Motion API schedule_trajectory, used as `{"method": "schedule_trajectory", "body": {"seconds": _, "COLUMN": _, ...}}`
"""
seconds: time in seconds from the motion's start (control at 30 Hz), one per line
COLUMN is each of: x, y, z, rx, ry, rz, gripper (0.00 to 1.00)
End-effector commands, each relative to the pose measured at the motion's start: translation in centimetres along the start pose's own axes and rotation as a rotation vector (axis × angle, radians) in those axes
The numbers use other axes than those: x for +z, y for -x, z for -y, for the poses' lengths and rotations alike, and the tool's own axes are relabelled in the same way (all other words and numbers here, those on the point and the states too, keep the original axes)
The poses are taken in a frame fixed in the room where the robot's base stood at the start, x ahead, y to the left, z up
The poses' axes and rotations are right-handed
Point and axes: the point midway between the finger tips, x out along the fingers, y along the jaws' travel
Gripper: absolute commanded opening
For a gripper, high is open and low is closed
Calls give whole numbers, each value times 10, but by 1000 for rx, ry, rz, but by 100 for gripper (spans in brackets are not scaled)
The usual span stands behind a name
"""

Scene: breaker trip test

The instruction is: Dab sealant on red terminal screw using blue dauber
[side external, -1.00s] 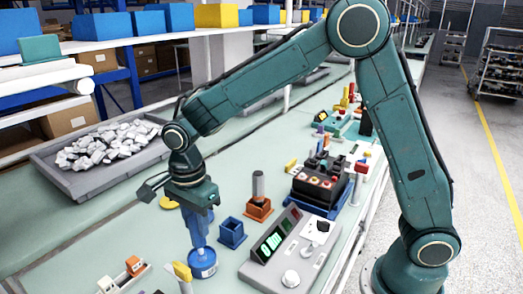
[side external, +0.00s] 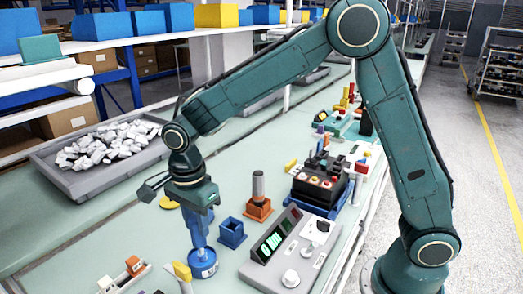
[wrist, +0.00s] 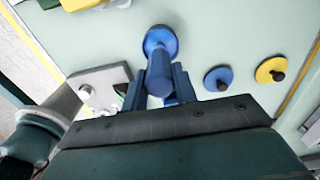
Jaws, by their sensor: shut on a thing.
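My gripper (side external: 197,205) points down and is shut on the blue dauber (side external: 199,236). In the wrist view the dauber (wrist: 160,72) sits between the blue fingers. Its lower end meets a round blue pot (side external: 203,265), which also shows in the wrist view (wrist: 161,38); I cannot tell how deep it reaches. The black breaker block (side external: 320,177) stands in a blue cradle to the right, with several small reddish terminals on its front. I cannot tell which is the red terminal screw.
A grey tester (side external: 290,250) with a green display and white knob stands right of the pot. A blue open box (side external: 231,233) and an orange holder (side external: 258,208) stand behind. A yellow-topped post (side external: 182,272) is close in front. A tray of pale pieces (side external: 60,185) lies left.

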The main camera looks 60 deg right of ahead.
Motion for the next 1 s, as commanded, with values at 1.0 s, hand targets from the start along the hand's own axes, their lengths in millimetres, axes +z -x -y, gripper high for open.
{"method": "schedule_trajectory", "body": {"seconds": 1.0, "x": 0, "y": 59, "z": 1, "rx": -5, "ry": 0, "rz": 2, "gripper": 5}}
